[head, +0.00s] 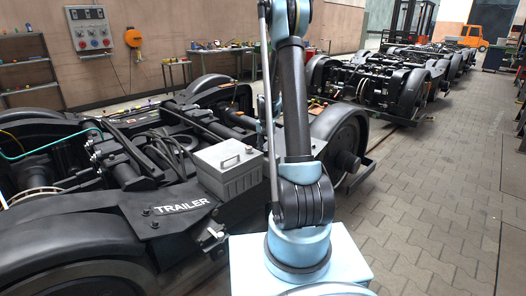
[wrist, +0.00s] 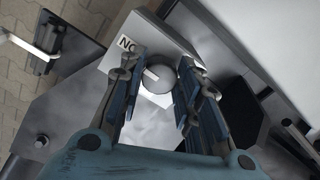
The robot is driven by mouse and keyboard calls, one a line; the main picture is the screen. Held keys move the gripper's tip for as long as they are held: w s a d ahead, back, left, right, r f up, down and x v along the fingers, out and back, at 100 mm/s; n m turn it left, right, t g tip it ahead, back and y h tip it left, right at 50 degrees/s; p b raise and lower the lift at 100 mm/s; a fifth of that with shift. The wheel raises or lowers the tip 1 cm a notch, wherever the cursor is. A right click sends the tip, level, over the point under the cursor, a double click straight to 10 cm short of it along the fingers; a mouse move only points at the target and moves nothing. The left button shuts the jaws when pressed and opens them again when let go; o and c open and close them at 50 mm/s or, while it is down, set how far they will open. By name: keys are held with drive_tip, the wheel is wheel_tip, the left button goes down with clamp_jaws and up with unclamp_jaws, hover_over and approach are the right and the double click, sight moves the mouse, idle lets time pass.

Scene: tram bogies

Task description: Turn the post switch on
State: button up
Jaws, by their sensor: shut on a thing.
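The post switch shows in the wrist view as a round grey knob (wrist: 160,78) with a pale pointer bar, on a light plate (wrist: 143,33). The letters "NO" are readable on the plate; a finger may cover the rest of the label. The pointer slants across the left part of the knob. My gripper (wrist: 159,73) has one blue-black finger on each side of the knob and is shut on it. The finger contact points are partly hidden. In the head view I cannot make out my gripper or the switch; my arm rises out of the top of the frame.
A black bogie with a "TRAILER" plate (head: 182,208) and a grey box with a handle (head: 228,167) fill the left. A wall panel with buttons (head: 90,30) hangs at the back left. More bogies (head: 375,82) stand behind. The paved floor (head: 430,190) at the right is clear.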

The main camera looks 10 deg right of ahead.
sight(266, 150)
drive_tip(key=shift+w+d+m, duration=0.15)
drive_tip(key=shift+m, duration=0.15)
drive_tip(key=o, duration=1.1)
drive_tip(key=shift+c, duration=0.2)
wheel_tip(266, 150, up, 12)
